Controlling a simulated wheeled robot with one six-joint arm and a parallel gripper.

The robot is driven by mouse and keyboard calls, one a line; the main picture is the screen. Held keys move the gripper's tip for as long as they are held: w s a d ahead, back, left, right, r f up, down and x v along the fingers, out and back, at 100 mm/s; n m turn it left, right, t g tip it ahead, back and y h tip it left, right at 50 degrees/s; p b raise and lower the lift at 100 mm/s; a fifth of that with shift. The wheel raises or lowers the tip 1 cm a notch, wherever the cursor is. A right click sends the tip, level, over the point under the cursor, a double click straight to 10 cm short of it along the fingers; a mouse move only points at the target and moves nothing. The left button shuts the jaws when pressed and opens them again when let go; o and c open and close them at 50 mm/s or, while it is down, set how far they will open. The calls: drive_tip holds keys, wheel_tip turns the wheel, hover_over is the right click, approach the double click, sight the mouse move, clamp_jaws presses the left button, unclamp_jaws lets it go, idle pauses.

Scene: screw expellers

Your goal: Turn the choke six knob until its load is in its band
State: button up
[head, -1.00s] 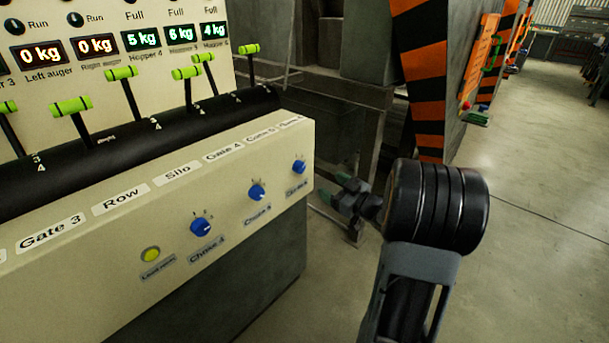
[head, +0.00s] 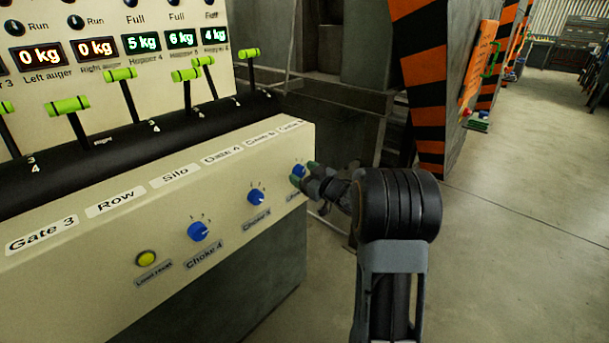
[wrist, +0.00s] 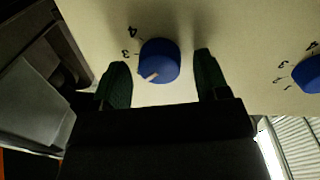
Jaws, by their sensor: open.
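The choke six knob (head: 298,170) is the blue, rightmost knob on the cream panel front, partly hidden by my gripper in the head view. In the wrist view this blue knob (wrist: 161,57) sits between my fingers, its pale pointer toward the lower left, with marks 3 and 4 beside it. My gripper (head: 307,178) is open, one dark green finger on each side of the knob, with gaps visible in the wrist view (wrist: 160,60). The Hopper 6 display (head: 214,35) reads 4 kg in green; its band is not legible.
The choke 5 knob (head: 256,196) and choke 4 knob (head: 198,231) sit to the left, then a yellow button (head: 146,258). Green-handled levers (head: 187,75) rise above the panel. A striped orange-black post (head: 420,90) stands behind; open floor lies right.

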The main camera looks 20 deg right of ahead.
drive_tip(key=shift+c, duration=0.2)
drive_tip(key=c, duration=0.9)
drive_tip(key=shift+r+p, duration=0.1)
drive_tip(key=shift+p, duration=0.35)
drive_tip(key=shift+r+m+p, duration=0.1)
drive_tip(key=shift+m+p, duration=0.3)
drive_tip(key=shift+p, duration=0.05)
drive_tip(key=m+p, duration=0.2)
drive_tip(key=p, duration=0.1)
drive_tip(key=shift+r+p, duration=0.15)
drive_tip(key=shift+p, duration=0.15)
drive_tip(key=m+p, duration=0.4)
drive_tip(key=p, duration=0.1)
drive_tip(key=shift+f+m+g+p, duration=0.3)
drive_tip(key=shift+m+p, duration=0.35)
drive_tip(key=shift+m, duration=0.15)
